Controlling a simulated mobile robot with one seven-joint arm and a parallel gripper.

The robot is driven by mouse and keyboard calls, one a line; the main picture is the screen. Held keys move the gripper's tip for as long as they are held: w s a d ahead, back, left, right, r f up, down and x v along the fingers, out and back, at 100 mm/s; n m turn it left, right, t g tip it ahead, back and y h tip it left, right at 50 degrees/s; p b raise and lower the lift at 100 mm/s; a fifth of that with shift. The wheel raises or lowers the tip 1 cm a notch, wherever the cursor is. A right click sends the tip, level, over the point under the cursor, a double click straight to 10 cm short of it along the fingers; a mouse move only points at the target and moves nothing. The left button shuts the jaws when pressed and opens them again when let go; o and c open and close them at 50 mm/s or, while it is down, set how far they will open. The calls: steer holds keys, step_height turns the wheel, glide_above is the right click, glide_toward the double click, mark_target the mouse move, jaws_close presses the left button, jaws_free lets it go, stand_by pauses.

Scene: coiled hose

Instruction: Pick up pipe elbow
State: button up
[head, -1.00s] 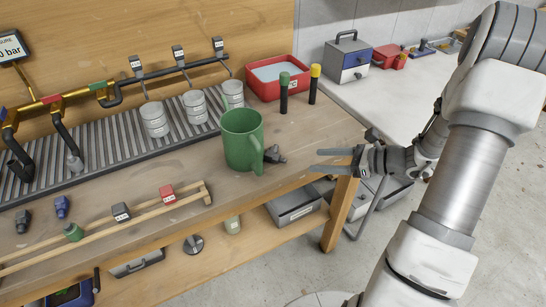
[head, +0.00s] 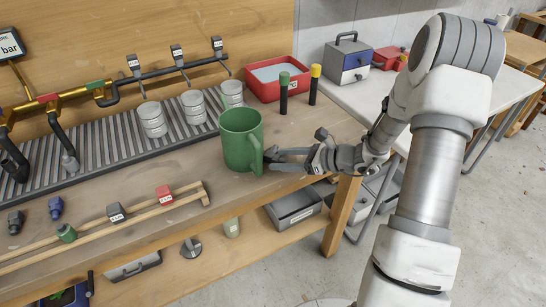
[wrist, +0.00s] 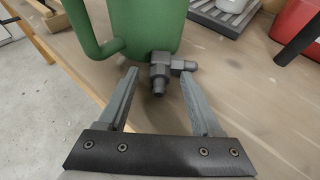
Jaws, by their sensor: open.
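The dark grey pipe elbow (wrist: 165,72) lies on the workbench, close beside the green mug (wrist: 145,28), in the wrist view. One stub of the elbow points back toward my gripper (wrist: 160,76). My gripper is open, and its two fingertips reach either side of the elbow with gaps; I see no grip on it. In the head view my gripper (head: 273,159) is low over the bench's right end, just right of the mug (head: 241,139). The elbow is largely hidden there behind the fingers and the mug.
The mug's handle (wrist: 96,38) is close to the left finger in the wrist view. The bench's front edge is close by.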

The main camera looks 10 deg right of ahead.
jaws_close()
steer(key=shift+r, duration=0.15)
stand_by(0.4)
